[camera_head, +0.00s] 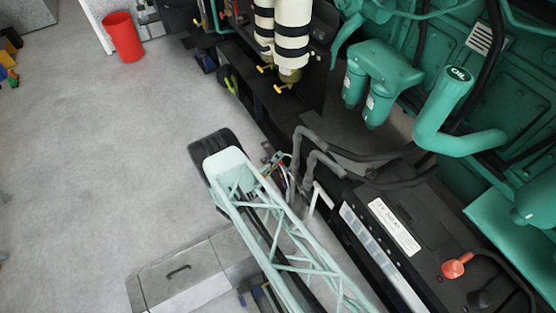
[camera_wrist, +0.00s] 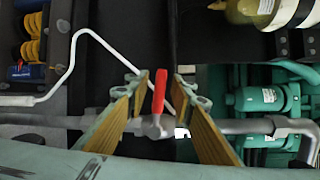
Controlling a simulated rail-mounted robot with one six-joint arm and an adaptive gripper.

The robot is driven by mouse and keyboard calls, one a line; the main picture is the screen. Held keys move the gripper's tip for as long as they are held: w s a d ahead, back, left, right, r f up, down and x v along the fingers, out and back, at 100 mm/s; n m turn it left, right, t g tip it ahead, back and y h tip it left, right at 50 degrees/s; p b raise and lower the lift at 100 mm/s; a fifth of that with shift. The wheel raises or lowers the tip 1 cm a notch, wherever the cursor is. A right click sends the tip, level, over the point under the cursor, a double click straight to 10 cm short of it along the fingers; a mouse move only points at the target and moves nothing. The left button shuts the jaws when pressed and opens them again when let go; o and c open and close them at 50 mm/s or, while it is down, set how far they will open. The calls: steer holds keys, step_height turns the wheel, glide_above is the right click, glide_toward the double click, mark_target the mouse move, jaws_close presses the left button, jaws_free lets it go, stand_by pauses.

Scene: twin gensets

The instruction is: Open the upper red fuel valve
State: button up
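The red valve handle (camera_wrist: 159,92) stands upright in the wrist picture, on a metal valve body (camera_wrist: 151,127) in a grey horizontal pipe. My gripper (camera_wrist: 158,82) is open, with its two yellow-brown ribbed fingers on either side of the handle. Gaps show between the handle and both fingers, so they do not appear to touch it. Whether the handle is at finger depth is hard to tell. In the head view I cannot make out my gripper or this valve for certain.
A bent white rod (camera_wrist: 92,38) runs left of the fingers. Green filter housings (camera_wrist: 262,98) are at the right. In the head view, the green genset (camera_head: 500,60) and black battery (camera_head: 415,235) fill the right; a red bin (camera_head: 124,38) stands on open floor.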

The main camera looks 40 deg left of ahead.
steer(key=shift+w, duration=0.25)
jaws_close()
